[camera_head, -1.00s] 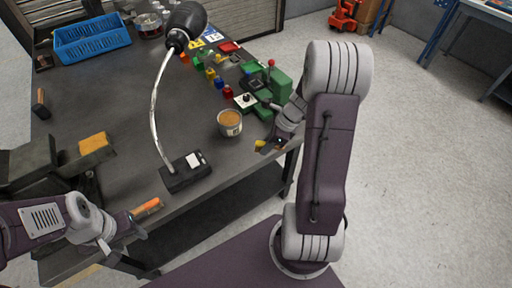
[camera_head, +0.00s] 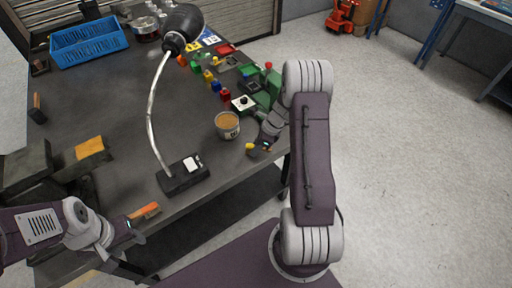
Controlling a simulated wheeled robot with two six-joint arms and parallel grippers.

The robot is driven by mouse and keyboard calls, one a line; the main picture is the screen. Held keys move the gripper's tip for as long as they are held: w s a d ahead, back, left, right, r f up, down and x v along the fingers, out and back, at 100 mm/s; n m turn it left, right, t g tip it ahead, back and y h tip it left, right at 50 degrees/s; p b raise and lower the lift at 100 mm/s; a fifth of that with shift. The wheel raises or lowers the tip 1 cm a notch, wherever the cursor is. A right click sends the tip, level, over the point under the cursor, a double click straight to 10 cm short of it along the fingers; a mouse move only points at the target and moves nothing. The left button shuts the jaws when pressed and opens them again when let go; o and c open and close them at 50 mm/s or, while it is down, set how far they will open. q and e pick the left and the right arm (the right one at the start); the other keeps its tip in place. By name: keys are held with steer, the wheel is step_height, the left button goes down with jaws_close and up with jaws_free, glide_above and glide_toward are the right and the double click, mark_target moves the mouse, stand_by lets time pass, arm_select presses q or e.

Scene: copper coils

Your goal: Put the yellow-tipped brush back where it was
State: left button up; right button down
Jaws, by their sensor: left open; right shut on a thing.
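My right gripper (camera_head: 264,147) is at the table's right edge, just right of and nearer than the round tin (camera_head: 228,126). It is shut on the yellow-tipped brush, whose yellow tip (camera_head: 250,147) points left. The rest of that brush is mostly hidden by the gripper. My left gripper (camera_head: 130,224) is open at the table's front edge. An orange-tipped object (camera_head: 146,211) lies beside its fingers; I cannot tell whether they touch.
A black-based lamp (camera_head: 183,176) with a curved neck stands left of the tin. Several coloured pieces and green equipment line the right edge. A blue crate (camera_head: 90,43) is at the back left. The dark tabletop (camera_head: 110,105) is clear in the middle.

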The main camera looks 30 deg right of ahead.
steer(key=shift+f, duration=0.2)
steer(key=c, duration=1.1)
jaws_free()
steer(key=shift+r, duration=0.25)
steer(key=p+v, duration=0.2)
steer(key=v, duration=1)
steer(key=s+a+n+g+h, duration=0.1)
steer(key=s+a+n+h, duration=0.2)
steer(key=s+a+n, duration=1.1)
steer(key=a+n, duration=0.2)
steer(key=n, duration=1)
steer(key=shift+r+g, duration=0.35)
steer(key=shift+g, duration=0.05)
steer(key=shift+a, duration=0.2)
